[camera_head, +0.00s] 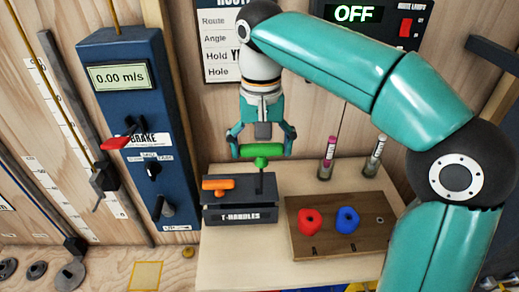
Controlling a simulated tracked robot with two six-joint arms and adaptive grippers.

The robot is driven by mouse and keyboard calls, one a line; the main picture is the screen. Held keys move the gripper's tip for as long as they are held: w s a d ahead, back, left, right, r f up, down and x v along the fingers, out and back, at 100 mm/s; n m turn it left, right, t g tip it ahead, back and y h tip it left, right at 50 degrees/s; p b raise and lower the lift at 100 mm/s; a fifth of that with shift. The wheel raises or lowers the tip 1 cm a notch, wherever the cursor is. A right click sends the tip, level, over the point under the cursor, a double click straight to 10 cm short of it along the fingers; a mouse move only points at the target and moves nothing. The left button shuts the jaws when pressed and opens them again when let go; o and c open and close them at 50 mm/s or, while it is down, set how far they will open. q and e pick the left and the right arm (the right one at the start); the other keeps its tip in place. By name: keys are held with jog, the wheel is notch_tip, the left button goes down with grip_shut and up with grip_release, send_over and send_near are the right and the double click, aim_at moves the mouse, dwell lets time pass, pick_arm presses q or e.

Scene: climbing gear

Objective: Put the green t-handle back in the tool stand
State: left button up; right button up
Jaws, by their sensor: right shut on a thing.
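The green t-handle (261,150) is upright, with its crossbar on top and its thin dark shaft pointing down. My right gripper (262,142) reaches down from above and is shut on the green crossbar. The tool stand (239,215) is a dark box labelled T-HANDLES, directly below the green t-handle. The lower end of the shaft overlaps the right part of the stand's top; I cannot tell whether it is in a hole. An orange t-handle (217,185) sits low at the stand's left side. My left gripper is not in view.
A wooden board (345,240) with a red hold (310,220) and a blue hold (347,219) lies right of the stand. Two small bottles (326,160) stand behind it. A blue brake unit (145,130) rises at the left. My right arm covers the right side.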

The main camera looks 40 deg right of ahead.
jog(key=w+d+f+p, duration=0.1)
jog(key=w+d+f, duration=0.3)
jog(key=w, duration=0.4)
jog(key=shift+d+p, duration=0.4)
jog(key=shift+d, duration=0.05)
jog(key=shift+s, duration=0.1)
notch_tip(320, 180, down, 16)
jog(key=b, duration=1.2)
jog(key=shift+r, duration=0.15)
jog(key=o, duration=1)
jog(key=shift+r, duration=0.15)
